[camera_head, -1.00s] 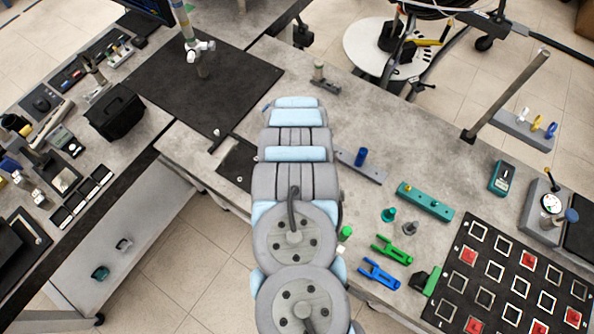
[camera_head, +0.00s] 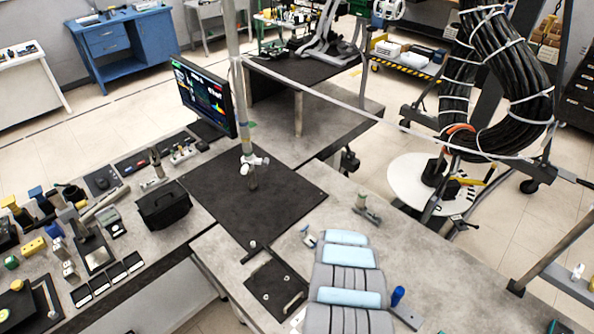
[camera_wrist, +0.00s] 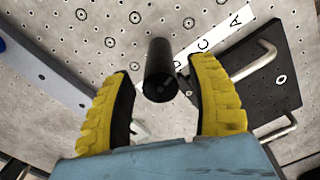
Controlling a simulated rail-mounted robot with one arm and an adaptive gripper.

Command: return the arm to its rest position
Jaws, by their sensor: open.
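In the wrist view my gripper (camera_wrist: 165,105) is open. Its two yellow fingers with black pads stand apart. A dark cylinder (camera_wrist: 160,72) shows between the fingers; I cannot tell how far it is below them, and nothing is gripped. In the head view my blue and grey arm (camera_head: 346,272) reaches over the table from the bottom edge. The gripper itself does not show in the head view.
A grey perforated table (camera_head: 375,215) lies around the arm. A black plate with metal handles (camera_head: 275,285) is left of the arm, and it also shows in the wrist view (camera_wrist: 268,75). A black mat (camera_head: 250,200) with an upright post lies beyond. A monitor (camera_head: 203,95) stands behind.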

